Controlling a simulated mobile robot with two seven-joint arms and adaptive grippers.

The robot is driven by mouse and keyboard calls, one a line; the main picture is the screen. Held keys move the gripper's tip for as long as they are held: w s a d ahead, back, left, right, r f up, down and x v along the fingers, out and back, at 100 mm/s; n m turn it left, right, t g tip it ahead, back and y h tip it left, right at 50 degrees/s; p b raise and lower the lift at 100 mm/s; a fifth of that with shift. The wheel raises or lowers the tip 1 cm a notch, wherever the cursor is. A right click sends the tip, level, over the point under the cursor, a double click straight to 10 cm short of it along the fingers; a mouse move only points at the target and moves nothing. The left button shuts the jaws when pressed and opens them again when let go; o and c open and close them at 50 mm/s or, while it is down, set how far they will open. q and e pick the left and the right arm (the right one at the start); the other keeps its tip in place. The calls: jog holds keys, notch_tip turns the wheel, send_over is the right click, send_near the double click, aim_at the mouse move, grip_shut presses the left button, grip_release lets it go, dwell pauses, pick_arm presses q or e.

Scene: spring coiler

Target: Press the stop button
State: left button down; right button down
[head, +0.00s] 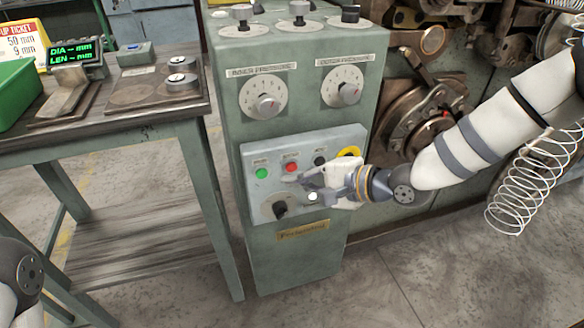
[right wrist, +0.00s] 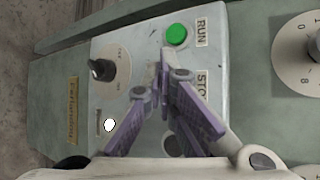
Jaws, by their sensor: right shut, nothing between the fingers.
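The red stop button (head: 291,167) sits on the front control panel (head: 255,206), right of the green run button (head: 262,173). My right gripper (head: 303,181) is shut and empty, its tips just below and right of the red button. In the right wrist view the shut tips (right wrist: 160,72) are in front of the panel near the green button (right wrist: 177,35). The STOP label (right wrist: 206,84) shows partly there, and the red button is hidden behind the fingers. I cannot tell whether the tips touch the panel. My left gripper is out of view.
A black selector knob (head: 280,210), a white round lamp or button (head: 312,197) and a black button (head: 320,161) share the panel. A yellow ring (head: 349,152) is at its right, partly behind my gripper. Two dials are above. A bench (head: 130,128) stands left.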

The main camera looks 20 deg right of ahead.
dwell(0.8)
jog(key=shift+w, duration=0.4)
jog(key=shift+w+b, duration=0.35)
jog(key=shift+w, duration=0.05)
dwell(0.5)
jog(key=shift+s, duration=0.1)
jog(key=shift+s+p, duration=0.4)
jog(key=shift+s, duration=0.3)
